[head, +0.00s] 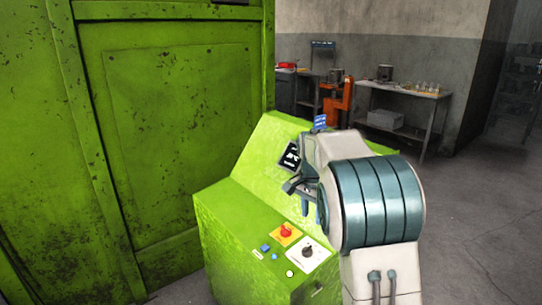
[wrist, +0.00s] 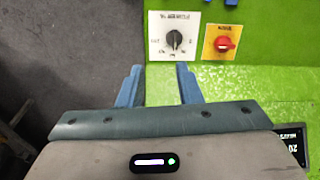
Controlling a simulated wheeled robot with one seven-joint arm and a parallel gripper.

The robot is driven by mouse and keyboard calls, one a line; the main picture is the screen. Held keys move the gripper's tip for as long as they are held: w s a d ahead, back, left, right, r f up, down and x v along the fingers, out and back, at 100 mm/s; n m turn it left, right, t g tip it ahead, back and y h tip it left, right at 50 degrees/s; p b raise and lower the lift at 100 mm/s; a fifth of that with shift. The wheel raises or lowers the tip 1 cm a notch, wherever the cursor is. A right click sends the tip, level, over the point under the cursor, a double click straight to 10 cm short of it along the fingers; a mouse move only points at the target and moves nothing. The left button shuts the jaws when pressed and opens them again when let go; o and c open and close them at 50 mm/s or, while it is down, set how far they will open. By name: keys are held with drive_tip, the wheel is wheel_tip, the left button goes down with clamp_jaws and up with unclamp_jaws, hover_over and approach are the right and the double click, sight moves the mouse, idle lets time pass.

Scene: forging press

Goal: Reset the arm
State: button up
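My gripper (wrist: 159,84) is open in the wrist view, with a gap between its two blue fingers and nothing between them. In the head view my gripper (head: 311,210) hangs in front of the green control console (head: 228,232), partly hidden by my own arm. A black rotary switch on a white plate (wrist: 174,38) lies just beyond the fingertips, apart from them. A red knob on a yellow plate (wrist: 224,43) is to its right. In the head view the red knob (head: 286,230) and the black switch (head: 307,251) are below the gripper.
Blue buttons (head: 265,247) and a white button (head: 290,273) sit on the console top. A dark display (head: 290,157) is on its sloped face. A large green press housing (head: 180,130) stands at left. A workbench (head: 405,90) stands at the back; open floor lies at right.

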drive_tip(key=s+r+n+t+p, duration=0.15)
drive_tip(key=s+r+n, duration=0.3)
drive_tip(key=s, duration=1.05)
drive_tip(key=s+f+n+p, duration=0.2)
drive_tip(key=s+n, duration=0.3)
drive_tip(key=s, duration=1.1)
drive_tip(key=shift+s+d+y, duration=0.15)
drive_tip(key=shift+s+y, duration=0.05)
drive_tip(key=shift+y, duration=0.1)
